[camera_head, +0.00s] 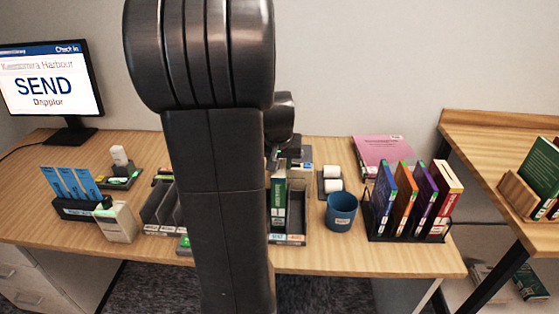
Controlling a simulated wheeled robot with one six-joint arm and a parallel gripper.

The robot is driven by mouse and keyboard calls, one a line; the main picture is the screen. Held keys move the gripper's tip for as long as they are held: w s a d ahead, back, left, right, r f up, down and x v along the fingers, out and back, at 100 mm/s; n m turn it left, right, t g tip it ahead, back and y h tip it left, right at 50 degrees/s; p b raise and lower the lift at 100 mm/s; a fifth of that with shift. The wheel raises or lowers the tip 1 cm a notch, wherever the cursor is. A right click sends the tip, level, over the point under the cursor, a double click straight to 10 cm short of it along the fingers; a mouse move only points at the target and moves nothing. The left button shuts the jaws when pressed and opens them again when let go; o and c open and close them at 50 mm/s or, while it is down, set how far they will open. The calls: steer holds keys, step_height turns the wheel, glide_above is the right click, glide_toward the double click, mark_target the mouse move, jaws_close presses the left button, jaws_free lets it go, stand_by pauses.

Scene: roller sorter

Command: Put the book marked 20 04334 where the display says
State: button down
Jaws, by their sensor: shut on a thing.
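The display (50,84) at the far left reads "SEND" in large letters, with a smaller word like "Dapplor" below, a partly legible line ending in "Harbour" above, and a "Check in" header. My gripper (283,163), partly hidden behind my own arm, is shut on a green book (278,203). The book stands upright, in or just above a dark sorting tray (290,238) at the middle of the desk. Its white label is too small to read, so I cannot confirm the number 20 04334.
Dark divider bins (158,213) stand left of my arm, partly hidden by it. A blue cup (341,212) and a rack of several upright books (410,210) are to the right. A pink book (381,150) lies behind. A second table (490,132) stands far right.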

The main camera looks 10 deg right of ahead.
steer(key=shift+f+b, duration=0.5)
steer(key=shift+f, duration=0.1)
stand_by(0.4)
steer(key=c, duration=0.9)
jaws_free()
steer(key=v, duration=1.4)
steer(key=shift+p, duration=0.4)
steer(key=shift+f, duration=0.2)
steer(key=x, duration=1.3)
steer(key=shift+w+f+b, duration=0.15)
steer(key=shift+f+b, duration=0.1)
steer(key=shift+b, duration=0.1)
steer(key=shift+r, duration=0.25)
